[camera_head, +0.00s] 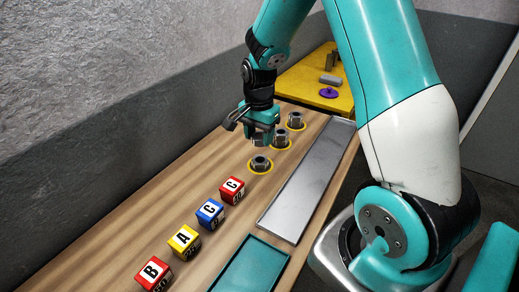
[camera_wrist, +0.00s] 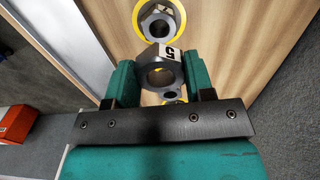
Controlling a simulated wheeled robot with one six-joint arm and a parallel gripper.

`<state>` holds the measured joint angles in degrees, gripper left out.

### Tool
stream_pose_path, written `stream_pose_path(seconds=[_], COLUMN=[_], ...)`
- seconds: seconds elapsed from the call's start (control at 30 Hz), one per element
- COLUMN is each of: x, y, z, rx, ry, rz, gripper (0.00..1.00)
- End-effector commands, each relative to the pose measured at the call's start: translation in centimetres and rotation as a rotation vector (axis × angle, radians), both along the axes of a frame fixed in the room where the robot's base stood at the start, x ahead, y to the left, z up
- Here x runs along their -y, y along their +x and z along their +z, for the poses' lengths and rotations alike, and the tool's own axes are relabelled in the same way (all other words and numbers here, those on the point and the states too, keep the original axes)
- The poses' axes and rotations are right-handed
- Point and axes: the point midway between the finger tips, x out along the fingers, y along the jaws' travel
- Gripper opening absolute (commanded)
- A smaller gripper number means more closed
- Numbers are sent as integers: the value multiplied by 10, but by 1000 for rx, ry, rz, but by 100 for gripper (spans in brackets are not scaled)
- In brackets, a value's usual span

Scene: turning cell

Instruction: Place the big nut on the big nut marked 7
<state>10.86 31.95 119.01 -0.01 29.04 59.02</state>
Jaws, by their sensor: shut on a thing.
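My gripper (camera_head: 260,133) is shut on a grey hex nut and holds it above the wooden table. In the wrist view the held nut (camera_wrist: 160,74) sits between the two teal finger pads, with a white label reading 5 on one face. In the head view a nut (camera_head: 260,163) stands in a yellow ring nearest the camera, and two more nuts (camera_head: 281,137) (camera_head: 296,120) stand in yellow rings behind it. The wrist view shows a nut (camera_wrist: 158,27) in a yellow ring beyond the held one, and another partly hidden below it.
Lettered cubes stand in a row at the front left: red (camera_head: 232,190), blue (camera_head: 210,214), yellow (camera_head: 184,240) and another red (camera_head: 154,273). A long grey tray (camera_head: 310,182) and a teal tray (camera_head: 250,268) lie on the right. A yellow table (camera_head: 312,78) stands behind.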

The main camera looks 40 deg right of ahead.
Motion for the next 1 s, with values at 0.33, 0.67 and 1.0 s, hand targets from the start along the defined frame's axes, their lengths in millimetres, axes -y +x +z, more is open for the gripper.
stream_pose_path(seconds=[0.33,0.67,1.0], x=[2,2,2], y=[-1,0,-1], z=[-42,-61,-64], rx=[-4,2,1], ry=[1,0,0], rz=[-3,-3,-3], gripper=[19,19,74])
